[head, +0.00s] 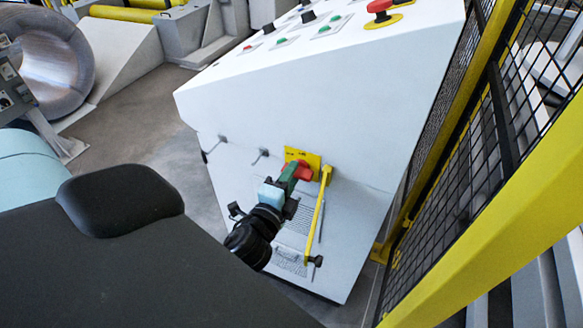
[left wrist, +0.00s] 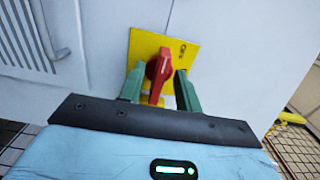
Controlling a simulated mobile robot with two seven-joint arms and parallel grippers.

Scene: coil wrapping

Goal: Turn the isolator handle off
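The isolator handle is a red rotary lever (head: 304,171) on a yellow plate (head: 313,160) on the front of a white control cabinet (head: 300,100). In the left wrist view the red lever (left wrist: 158,76) stands near upright, tilted slightly right at its top, on the yellow plate (left wrist: 150,42); the small marking there is unreadable. My left gripper (head: 291,175) is at the lever. In the left wrist view its two green fingers (left wrist: 160,88) are apart, one on each side of the lever. Contact cannot be told. My right gripper is not in view.
A yellow bar (head: 318,215) with a dark knob hangs just right of the lever. A yellow-framed mesh fence (head: 470,120) stands close on the right. A red emergency button (head: 379,7) sits on the cabinet top. A large metal coil (head: 50,65) is at the back left.

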